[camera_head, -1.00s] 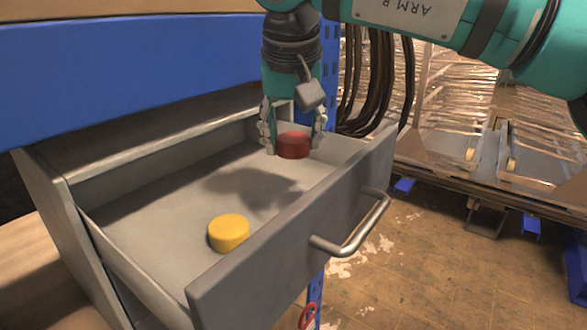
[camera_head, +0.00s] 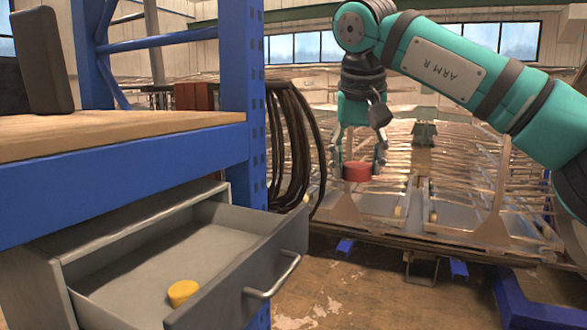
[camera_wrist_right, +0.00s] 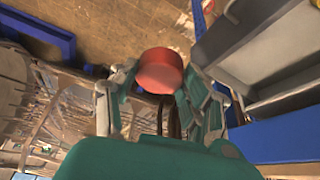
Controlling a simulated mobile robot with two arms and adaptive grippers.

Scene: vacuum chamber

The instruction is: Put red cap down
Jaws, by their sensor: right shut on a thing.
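The red cap (camera_head: 357,172) is a short red cylinder held between the fingers of my right gripper (camera_head: 359,165). In the head view it hangs in the air to the right of and above the open drawer (camera_head: 262,262). In the right wrist view the red cap (camera_wrist_right: 160,71) shows between the fingertips of my right gripper (camera_wrist_right: 155,80), which is shut on it. A yellow cap (camera_head: 183,293) lies on the drawer's floor. My left gripper is not in view.
A blue shelf frame with a wooden top (camera_head: 110,135) stands above and behind the drawer. Black cables (camera_head: 292,150) hang beside its post. A metal rack structure (camera_head: 450,190) stands behind the gripper. Brown floor (camera_head: 350,290) is free right of the drawer.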

